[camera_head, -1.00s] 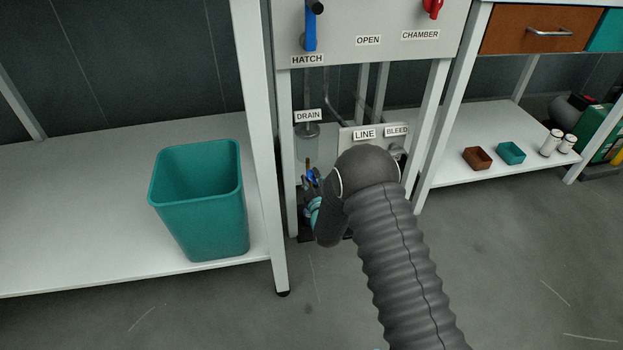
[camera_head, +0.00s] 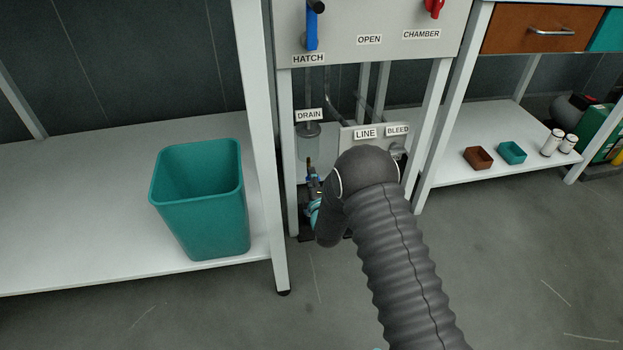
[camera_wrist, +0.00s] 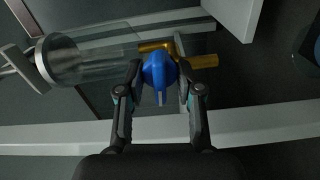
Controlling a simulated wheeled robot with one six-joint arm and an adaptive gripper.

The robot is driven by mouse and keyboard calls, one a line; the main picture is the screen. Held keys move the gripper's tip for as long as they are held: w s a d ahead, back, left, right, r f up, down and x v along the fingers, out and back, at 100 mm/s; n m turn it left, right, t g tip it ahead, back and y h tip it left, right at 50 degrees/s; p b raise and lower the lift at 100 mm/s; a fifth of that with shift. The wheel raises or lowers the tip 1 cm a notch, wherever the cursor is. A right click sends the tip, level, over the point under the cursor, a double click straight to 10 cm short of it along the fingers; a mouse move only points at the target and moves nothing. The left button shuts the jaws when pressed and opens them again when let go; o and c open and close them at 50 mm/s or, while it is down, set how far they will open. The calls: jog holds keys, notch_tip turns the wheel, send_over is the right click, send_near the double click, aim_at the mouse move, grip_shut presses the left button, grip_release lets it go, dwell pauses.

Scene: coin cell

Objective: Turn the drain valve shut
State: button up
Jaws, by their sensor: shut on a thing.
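The drain valve's blue handle (camera_wrist: 159,74) is between the fingers of my gripper (camera_wrist: 159,76) in the wrist view, and the fingers are shut on it. A brass pipe (camera_wrist: 204,61) shows on both sides of the handle, and a clear cylinder (camera_wrist: 95,57) lies to its left in that view. My gripper is mostly hidden behind my arm there.
A teal bin (camera_head: 200,205) stands on the left shelf (camera_head: 80,215). White frame legs (camera_head: 262,150) stand close to my arm. LINE and BLEED labels (camera_head: 365,133) sit just above it. The right shelf (camera_head: 450,165) holds small boxes and white bottles.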

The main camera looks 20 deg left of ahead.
jog(key=shift+n, duration=0.5)
jog(key=o, duration=1.1)
jog(key=shift+a, duration=0.1)
jog(key=v, duration=1.2)
jog(key=shift+f, duration=0.1)
